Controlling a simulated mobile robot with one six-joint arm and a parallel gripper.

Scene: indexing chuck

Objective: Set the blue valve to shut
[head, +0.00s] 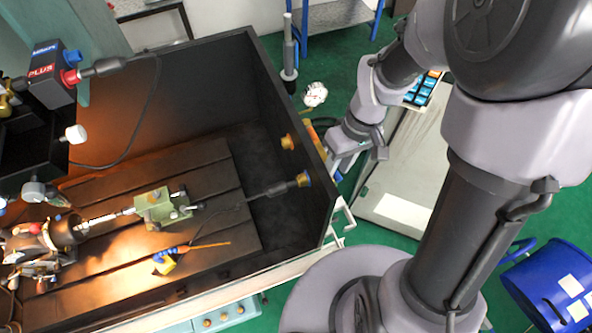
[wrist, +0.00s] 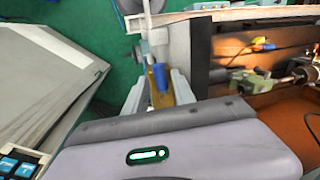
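My gripper (head: 354,148) is low beside the right outer wall of the dark machine tray. In the wrist view its fingers (wrist: 160,85) stand apart, one on each side of a blue handle-like part, which looks like the blue valve (wrist: 161,77). A yellow part shows beside and behind it. I cannot tell whether the fingers touch the blue part. In the head view the gripper and arm mostly hide this spot, so the valve's setting cannot be read.
The dark tray (head: 262,75) holds a lit machine bed with a green block (head: 160,206) and a blue-and-yellow tool (head: 165,262). A grey post (head: 289,50) stands behind the tray. A pale cabinet (head: 405,170) is to the right, and a blue bucket (head: 550,285) stands lower right.

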